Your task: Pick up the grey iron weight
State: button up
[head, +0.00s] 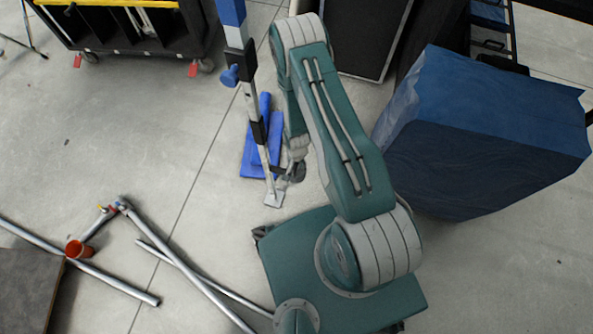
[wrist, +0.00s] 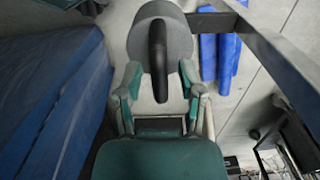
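The grey iron weight (wrist: 143,32) shows at the top middle of the wrist view, a rounded grey body with a dark upright handle (wrist: 158,60). My gripper (wrist: 158,72) is open, with one finger on each side of the handle and gaps visible between them. In the head view the weight (head: 294,174) is a small dark grey shape on the floor, mostly hidden by my gripper (head: 297,152) just above it. Whether a finger touches the weight cannot be told.
Blue sandbags (head: 250,150) lie just left of the weight, beside a metal stand (head: 258,135). A large blue-covered block (head: 480,135) stands to the right. A black cart (head: 125,30) is at the back left. Metal pipes (head: 180,255) lie on the left floor.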

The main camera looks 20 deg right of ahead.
grip_shut()
jog(key=shift+r, duration=0.1)
notch_tip(320, 180, up, 10)
dwell(0.6)
jog(key=shift+w, duration=0.1)
